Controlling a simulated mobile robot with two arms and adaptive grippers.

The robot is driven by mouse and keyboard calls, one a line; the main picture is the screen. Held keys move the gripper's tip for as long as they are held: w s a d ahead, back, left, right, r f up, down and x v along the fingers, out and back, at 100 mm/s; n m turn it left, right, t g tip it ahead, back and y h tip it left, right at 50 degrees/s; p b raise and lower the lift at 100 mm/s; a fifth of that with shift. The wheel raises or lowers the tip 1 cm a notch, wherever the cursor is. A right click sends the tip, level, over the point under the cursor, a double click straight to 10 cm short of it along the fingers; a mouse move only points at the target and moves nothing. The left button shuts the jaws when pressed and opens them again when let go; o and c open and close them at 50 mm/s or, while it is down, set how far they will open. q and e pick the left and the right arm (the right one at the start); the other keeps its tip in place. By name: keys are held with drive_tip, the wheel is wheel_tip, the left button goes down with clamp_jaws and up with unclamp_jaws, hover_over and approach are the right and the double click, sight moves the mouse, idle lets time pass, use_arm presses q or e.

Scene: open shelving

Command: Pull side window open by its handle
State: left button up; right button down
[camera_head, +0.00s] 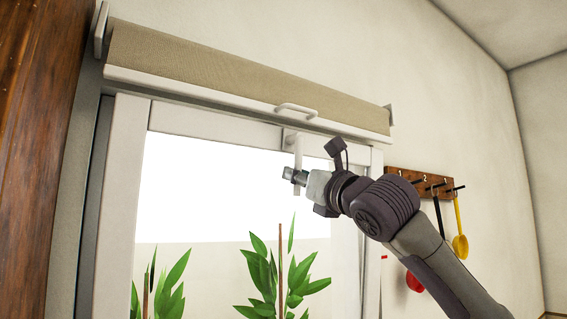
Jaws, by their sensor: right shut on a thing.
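The side window (125,185) has a white frame and a bright pane. Its white handle (298,150) hangs down from the top rail, right of the middle. My right gripper (296,177) comes in from the lower right and is shut on the lower part of the handle. The fingers partly cover the handle there. The window sash appears to sit within its frame; I cannot tell whether there is a gap. My left gripper is not in view.
A rolled beige blind (230,75) with a white bar and small pull (297,110) is above the window. Green plants (280,280) show through the pane. A wooden hook rack (415,184) with hanging utensils is on the right wall. Brown wood (38,130) stands at left.

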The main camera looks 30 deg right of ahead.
drive_tip(key=s+b, duration=0.1)
drive_tip(key=s+f+b, duration=0.1)
drive_tip(key=s, duration=0.1)
drive_tip(key=shift+d+t, duration=0.15)
drive_tip(key=shift+t, duration=0.15)
idle(0.3)
drive_tip(key=c, duration=1.5)
unclamp_jaws()
drive_tip(key=o, duration=0.5)
drive_tip(key=shift+s+d, duration=0.1)
drive_tip(key=shift+s, duration=0.05)
drive_tip(key=shift+o, duration=1.4)
drive_tip(key=shift+r, duration=0.1)
drive_tip(key=shift+s, duration=0.1)
drive_tip(key=s+d, duration=0.1)
drive_tip(key=s, duration=0.8)
drive_tip(key=shift+p, duration=0.4)
